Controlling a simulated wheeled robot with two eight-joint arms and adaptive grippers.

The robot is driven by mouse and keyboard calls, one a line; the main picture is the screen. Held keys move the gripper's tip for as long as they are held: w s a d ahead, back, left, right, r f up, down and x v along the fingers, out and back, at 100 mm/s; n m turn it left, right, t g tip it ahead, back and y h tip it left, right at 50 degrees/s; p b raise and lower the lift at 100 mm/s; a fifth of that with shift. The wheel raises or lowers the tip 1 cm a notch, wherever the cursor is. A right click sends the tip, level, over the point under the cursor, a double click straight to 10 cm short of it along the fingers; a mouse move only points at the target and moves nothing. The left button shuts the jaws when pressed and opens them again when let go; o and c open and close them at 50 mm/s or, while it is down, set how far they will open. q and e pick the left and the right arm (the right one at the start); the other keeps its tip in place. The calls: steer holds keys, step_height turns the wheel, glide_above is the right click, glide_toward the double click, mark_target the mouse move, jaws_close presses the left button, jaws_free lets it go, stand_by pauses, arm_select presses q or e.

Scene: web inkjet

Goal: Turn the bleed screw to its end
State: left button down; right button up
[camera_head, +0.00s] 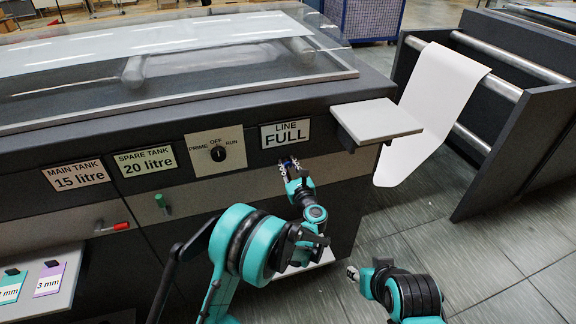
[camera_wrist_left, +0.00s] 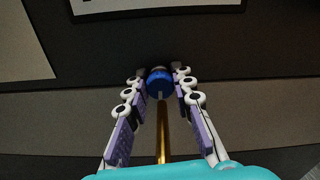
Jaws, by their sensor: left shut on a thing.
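The bleed screw shows as a round blue knob (camera_wrist_left: 159,83) with a pale slot or mark on its face, on the dark machine front in the left wrist view. In the head view it is a small blue spot (camera_head: 289,163) below the LINE FULL sign (camera_head: 286,134), mostly hidden by my fingers. My left gripper (camera_head: 289,168) is shut on the knob. In the left wrist view its jointed white fingers with purple pads stand on either side of it. A brass-coloured rod (camera_wrist_left: 162,130) runs below the knob between the fingers. My right gripper (camera_head: 353,272) is at the lower right, small and unclear, away from the machine.
Left of the sign are a PRIME/OFF/RUN selector (camera_head: 215,153), a green knob (camera_head: 161,202) and a red-tipped lever (camera_head: 120,226). A grey shelf (camera_head: 385,118) juts out to the right above my left gripper. White paper (camera_head: 435,105) hangs from rollers farther right. Floor between is clear.

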arm_select(q)
steer(key=m+b, duration=0.1)
steer(key=m, duration=0.3)
steer(key=m+b, duration=0.1)
steer(key=m, duration=0.4)
steer(key=m+b, duration=0.1)
steer(key=m, duration=0.3)
steer(key=shift+m, duration=0.3)
steer(key=m+b, duration=0.1)
steer(key=m, duration=0.3)
steer(key=shift+f, duration=0.1)
steer(key=m, duration=0.5)
steer(key=m+b, duration=0.1)
steer(key=m, duration=0.3)
steer(key=shift+m, duration=0.3)
steer(key=m, duration=0.4)
steer(key=shift+m, duration=2.1)
